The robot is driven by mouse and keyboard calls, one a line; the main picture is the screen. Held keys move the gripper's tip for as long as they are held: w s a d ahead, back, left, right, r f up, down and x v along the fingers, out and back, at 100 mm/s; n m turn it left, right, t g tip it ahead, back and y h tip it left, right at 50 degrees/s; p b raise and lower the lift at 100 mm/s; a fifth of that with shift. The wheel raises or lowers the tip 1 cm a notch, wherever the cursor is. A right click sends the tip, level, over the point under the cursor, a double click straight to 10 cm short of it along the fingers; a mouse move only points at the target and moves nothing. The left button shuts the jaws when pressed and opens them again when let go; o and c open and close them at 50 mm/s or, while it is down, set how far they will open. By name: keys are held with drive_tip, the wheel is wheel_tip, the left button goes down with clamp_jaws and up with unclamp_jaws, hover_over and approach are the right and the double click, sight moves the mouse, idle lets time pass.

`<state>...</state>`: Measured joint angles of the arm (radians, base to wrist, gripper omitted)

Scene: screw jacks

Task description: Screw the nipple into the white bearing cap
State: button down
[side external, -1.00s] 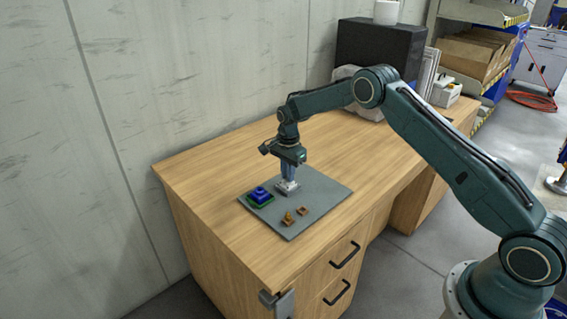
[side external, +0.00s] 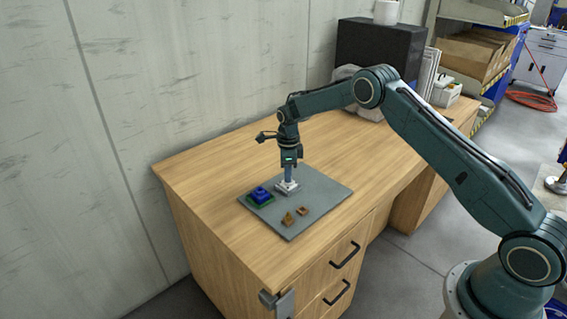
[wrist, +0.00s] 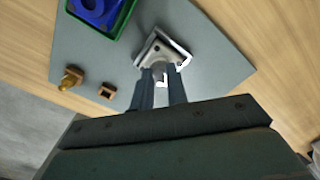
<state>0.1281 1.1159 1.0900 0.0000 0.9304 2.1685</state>
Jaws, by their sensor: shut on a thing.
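The white bearing cap (side external: 287,187) sits on the grey mat; it also shows in the wrist view (wrist: 150,52), partly covered by my fingers. My gripper (side external: 289,181) points straight down, with its fingertips right at the top of the cap. In the wrist view its two fingers (wrist: 160,76) are close together over the cap's near part. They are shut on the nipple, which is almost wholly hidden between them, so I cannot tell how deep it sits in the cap.
A blue part in a green tray (side external: 259,197) lies left of the cap. A brown holder with a brass piece (side external: 288,219) and an empty brown holder (side external: 303,210) stand at the mat's front. The grey mat (side external: 325,191) is clear on the right.

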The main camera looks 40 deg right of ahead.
drive_tip(key=m, duration=0.3)
drive_tip(key=shift+s+d+f+m, duration=0.1)
drive_tip(key=shift+s+f+m, duration=0.15)
drive_tip(key=shift+s+m, duration=0.05)
drive_tip(key=c, duration=1.5)
unclamp_jaws()
drive_tip(key=shift+w+r, duration=0.1)
drive_tip(key=shift+w+n, duration=0.1)
drive_tip(key=shift+n, duration=0.3)
